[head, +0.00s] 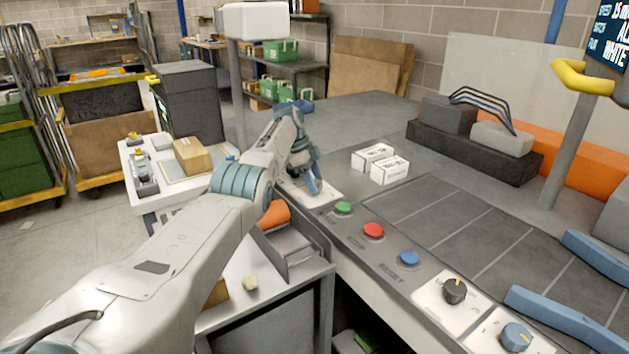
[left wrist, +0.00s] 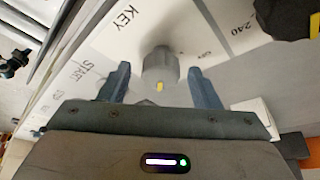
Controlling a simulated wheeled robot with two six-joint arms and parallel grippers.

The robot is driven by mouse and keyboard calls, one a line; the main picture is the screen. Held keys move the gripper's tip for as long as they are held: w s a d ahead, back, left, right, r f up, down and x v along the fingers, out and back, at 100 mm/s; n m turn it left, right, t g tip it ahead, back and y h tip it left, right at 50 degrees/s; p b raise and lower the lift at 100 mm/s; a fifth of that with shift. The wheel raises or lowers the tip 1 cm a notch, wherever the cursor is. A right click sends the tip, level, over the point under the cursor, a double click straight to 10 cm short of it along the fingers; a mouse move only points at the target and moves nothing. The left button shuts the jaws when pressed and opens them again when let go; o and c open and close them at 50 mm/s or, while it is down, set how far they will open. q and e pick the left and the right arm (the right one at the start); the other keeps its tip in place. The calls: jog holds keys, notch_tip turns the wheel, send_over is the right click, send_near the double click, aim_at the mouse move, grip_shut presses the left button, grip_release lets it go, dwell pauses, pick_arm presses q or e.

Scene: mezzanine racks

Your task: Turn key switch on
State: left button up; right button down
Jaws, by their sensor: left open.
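The key switch is a grey round knob (left wrist: 160,66) with a small yellow mark on its near side, on a white plate (left wrist: 110,42) lettered KEY in the left wrist view. My left gripper (left wrist: 160,86) is open, with one blue-grey finger on each side of the knob. Both fingers look apart from it, with nothing held. In the head view my left gripper (head: 311,184) points down over the white plate (head: 327,194) at the console's far left end, and it hides the knob there. My right gripper is not in view.
Green (head: 343,208), red (head: 373,231) and blue (head: 409,258) buttons line the console edge, followed by a black knob (head: 454,290) and a blue knob (head: 516,336). Two white boxes (head: 389,170) stand right of my gripper. An orange object (head: 274,214) lies below my arm.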

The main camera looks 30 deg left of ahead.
pick_arm(q)
jog(key=shift+a+r, duration=0.2)
jog(key=shift+r, duration=0.15)
jog(key=p+v, duration=0.2)
jog(key=v, duration=0.7)
jog(key=shift+r, duration=0.35)
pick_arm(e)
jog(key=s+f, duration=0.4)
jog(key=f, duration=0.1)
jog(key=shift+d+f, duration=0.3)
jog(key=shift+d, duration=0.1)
pick_arm(q)
jog(key=shift+s+a, duration=0.1)
jog(key=shift+s, duration=0.05)
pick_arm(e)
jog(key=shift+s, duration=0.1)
